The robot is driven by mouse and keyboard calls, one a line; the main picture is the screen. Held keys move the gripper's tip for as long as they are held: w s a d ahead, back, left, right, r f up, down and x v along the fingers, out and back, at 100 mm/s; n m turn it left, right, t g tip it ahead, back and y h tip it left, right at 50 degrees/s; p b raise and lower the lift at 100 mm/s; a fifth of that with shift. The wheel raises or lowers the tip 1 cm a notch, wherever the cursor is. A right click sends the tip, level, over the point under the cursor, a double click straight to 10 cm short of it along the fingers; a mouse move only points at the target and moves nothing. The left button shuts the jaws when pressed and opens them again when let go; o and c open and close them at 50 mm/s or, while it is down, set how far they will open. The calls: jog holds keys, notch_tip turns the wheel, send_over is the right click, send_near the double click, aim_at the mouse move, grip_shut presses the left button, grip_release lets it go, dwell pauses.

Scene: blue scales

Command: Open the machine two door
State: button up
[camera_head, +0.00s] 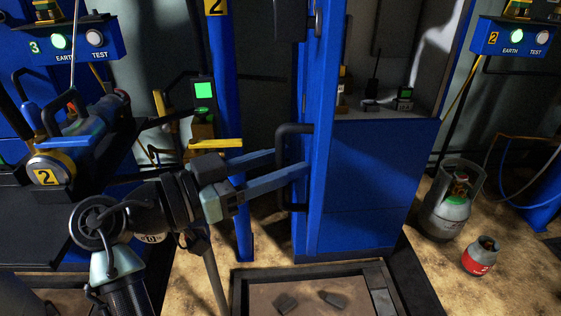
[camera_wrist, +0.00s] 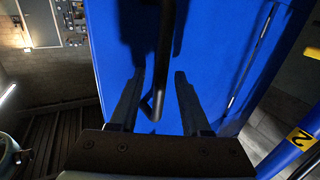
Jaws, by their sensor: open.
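A tall blue cabinet door (camera_head: 318,150) stands in the middle of the head view, with a black bar handle (camera_head: 283,195) on its left side. My gripper (camera_head: 291,160) reaches in from the left with its two fingers apart. The near finger crosses in front of the handle and the far fingertip is beside it. In the wrist view, the blue door panel (camera_wrist: 215,45) fills the middle. The handle (camera_wrist: 164,35) runs down between my open fingers (camera_wrist: 158,74), with no clear contact. I cannot tell how far the door stands open.
A yellow "2" sign (camera_head: 214,5) is on a blue post left of the door. Another "2" marks the control box (camera_head: 508,38) at the upper right. A grey gas cylinder (camera_head: 452,205) and a small red canister (camera_head: 480,256) stand right. A framed floor panel (camera_head: 310,275) lies in front.

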jog(key=p+v, duration=0.4)
jog(key=v, duration=0.9)
jog(key=shift+d, duration=0.1)
